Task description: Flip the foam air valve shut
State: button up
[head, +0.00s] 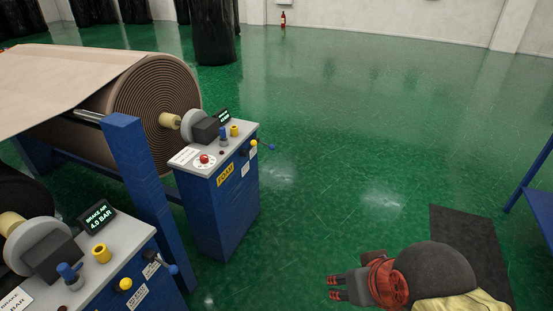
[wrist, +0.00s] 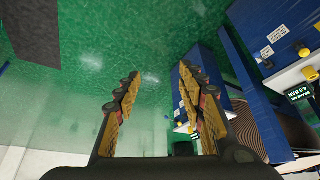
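The foam stand (head: 224,205) is a blue cabinet with a grey top and a yellow FOAM label (head: 226,174). On its right side is a small air valve (head: 270,147) with a blue-tipped lever sticking out to the right. The lever is too small to read its setting surely. My gripper (head: 332,288) is at the lower right in the head view, over the green floor, its fingers pointing left and apart from the stand. In the wrist view my gripper (wrist: 158,80) is open and empty; its right finger partly hides a blue cabinet (wrist: 185,82).
A nearer blue cabinet (head: 160,287) has a BRAKE AIR display (head: 98,217) and a similar side valve (head: 173,268). A blue post (head: 138,160) and a large brown roll (head: 150,105) stand at left. A dark mat (head: 470,235) lies right. Floor between gripper and stand is clear.

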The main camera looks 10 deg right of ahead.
aim_at(271, 147)
jog(key=i+j+z, duration=0.35)
jog(key=i+j, duration=0.6)
jog(key=i, duration=0.35)
jog(key=i+j+z, duration=0.3)
jog(key=i+j, duration=0.85)
jog(key=j, duration=0.2)
